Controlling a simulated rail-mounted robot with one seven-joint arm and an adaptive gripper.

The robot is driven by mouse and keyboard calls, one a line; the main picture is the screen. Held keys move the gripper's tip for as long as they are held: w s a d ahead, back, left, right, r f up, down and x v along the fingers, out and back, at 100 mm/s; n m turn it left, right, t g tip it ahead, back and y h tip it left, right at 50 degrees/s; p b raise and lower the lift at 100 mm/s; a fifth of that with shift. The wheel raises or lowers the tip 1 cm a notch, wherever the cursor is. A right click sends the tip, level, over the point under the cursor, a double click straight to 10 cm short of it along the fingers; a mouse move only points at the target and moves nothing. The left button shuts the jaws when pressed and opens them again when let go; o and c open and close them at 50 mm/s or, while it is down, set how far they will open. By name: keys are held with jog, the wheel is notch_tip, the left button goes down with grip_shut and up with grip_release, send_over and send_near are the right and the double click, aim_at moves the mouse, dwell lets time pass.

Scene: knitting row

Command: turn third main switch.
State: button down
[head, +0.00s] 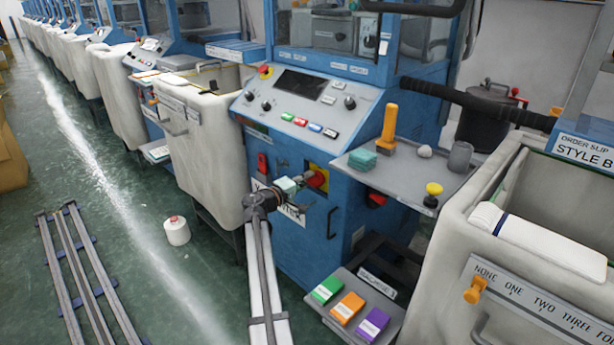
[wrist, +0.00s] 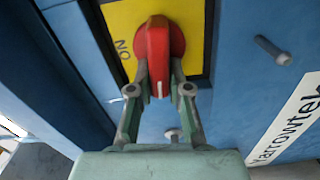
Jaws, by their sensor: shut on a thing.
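The main switch is a red rotary knob on a yellow plate on the blue machine's front. In the wrist view the red knob (wrist: 158,50) sits between the two fingers of my gripper (wrist: 160,88), which is shut on it. A white mark on the knob points down toward my gripper. The yellow plate (wrist: 195,20) shows the letters "NO" at its left. In the head view my gripper (head: 302,184) reaches the red knob (head: 317,179) from the left; the fingertips are hard to make out there.
Above the switch is a control panel (head: 290,105) with coloured buttons. A grey shelf (head: 400,172) with small items juts out at the right. A white bin (head: 205,140) stands at the left. Coloured boxes (head: 348,307) lie low in front. A cone (head: 176,231) and rails (head: 75,270) are on the floor.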

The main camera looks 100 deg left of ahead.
jog(key=shift+f+n, duration=0.1)
jog(key=shift+n, duration=0.7)
jog(key=shift+p, duration=0.3)
jog(key=c, duration=1.1)
grip_release()
jog(key=shift+a, duration=0.1)
jog(key=v, duration=1.2)
jog(key=shift+f, duration=0.1)
